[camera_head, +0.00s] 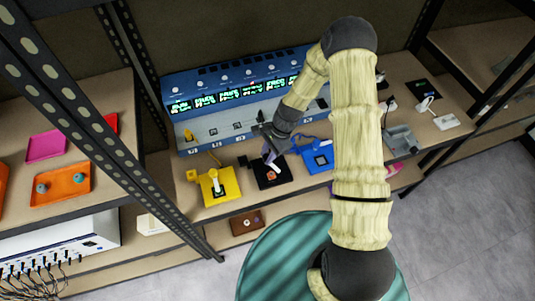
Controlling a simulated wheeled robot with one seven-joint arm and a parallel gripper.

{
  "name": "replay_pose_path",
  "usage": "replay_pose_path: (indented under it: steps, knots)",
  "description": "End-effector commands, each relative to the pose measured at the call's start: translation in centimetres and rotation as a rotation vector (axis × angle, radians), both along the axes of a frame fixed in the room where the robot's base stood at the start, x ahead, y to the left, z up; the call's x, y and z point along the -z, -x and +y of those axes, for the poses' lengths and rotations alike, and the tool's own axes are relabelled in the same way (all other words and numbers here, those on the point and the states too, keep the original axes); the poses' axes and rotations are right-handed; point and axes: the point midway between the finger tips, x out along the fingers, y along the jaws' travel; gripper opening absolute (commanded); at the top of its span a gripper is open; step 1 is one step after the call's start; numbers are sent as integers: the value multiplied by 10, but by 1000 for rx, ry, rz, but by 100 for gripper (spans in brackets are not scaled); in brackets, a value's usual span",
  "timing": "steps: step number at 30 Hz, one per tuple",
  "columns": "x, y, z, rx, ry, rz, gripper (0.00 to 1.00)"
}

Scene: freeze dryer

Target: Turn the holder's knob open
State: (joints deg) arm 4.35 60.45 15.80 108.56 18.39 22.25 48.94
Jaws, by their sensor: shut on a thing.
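My gripper (270,153) points down at the black holder (261,183), which lies on the bench in front of the blue-and-white machine. It is shut on a small part there, apparently the holder's knob, which the fingers mostly hide. A white piece (274,169) shows on the black holder just below the fingers. The knob's turn angle is too small to tell. A yellow holder (232,193) with an upright white piece stands to the left. A blue holder (324,166) lies to the right.
The machine (205,131) with several lit green displays stands behind the holders. A grey container (401,141) stands on the right of the bench. A dark metal upright (100,140) crosses the left. A left shelf holds an orange tray (72,190) and a pink tray (46,146).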

Motion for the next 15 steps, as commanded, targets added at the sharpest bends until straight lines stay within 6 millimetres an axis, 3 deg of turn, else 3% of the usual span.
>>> replay_pose_path:
  steps: [15]
  knots:
    - [1,-4,2,-492,1,-4,3]
